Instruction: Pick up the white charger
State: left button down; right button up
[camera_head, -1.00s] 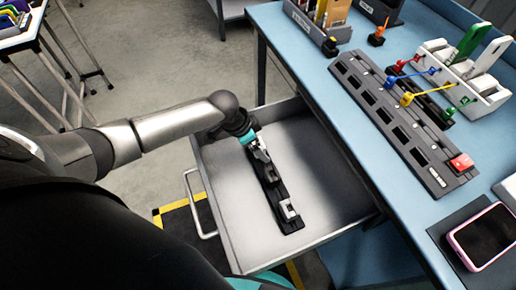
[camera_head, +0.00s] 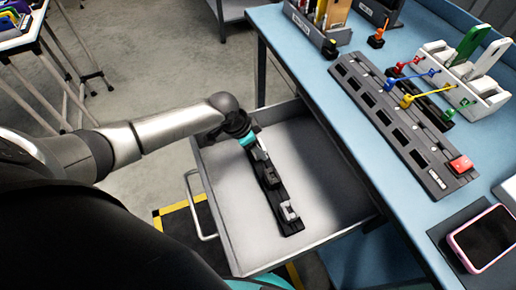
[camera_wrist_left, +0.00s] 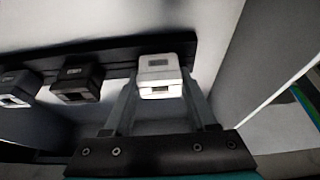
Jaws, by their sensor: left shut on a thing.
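The white charger (camera_wrist_left: 160,76) is between the two fingers of my left gripper (camera_wrist_left: 158,92) in the left wrist view, and the fingers are shut on its sides. It is at the right end of a black strip (camera_wrist_left: 112,52) there; I cannot tell whether it still touches the strip. In the head view, my left gripper (camera_head: 257,150) points down at the far end of the black strip (camera_head: 279,198) in the open drawer. The charger is mostly hidden there. My right gripper is not in view.
A dark block (camera_wrist_left: 77,83) and a pale-faced block (camera_wrist_left: 18,88) sit along the strip beside the charger. The drawer (camera_head: 335,185) has bare floor on both sides of the strip. The blue table (camera_head: 310,80) stands to the right, with a phone (camera_head: 484,238) on it.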

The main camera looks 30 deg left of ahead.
pick_arm(q)
jog(key=shift+r, duration=0.1)
notch_tip(320, 180, up, 20)
jog(key=p, duration=0.5)
jog(key=shift+p, duration=0.3)
jog(key=shift+r+p, duration=0.7)
jog(key=shift+p, duration=0.65)
dwell(0.3)
notch_tip(320, 180, up, 3)
jog(key=p, duration=0.4)
jog(key=shift+f+p, duration=0.1)
jog(key=shift+p, duration=0.2)
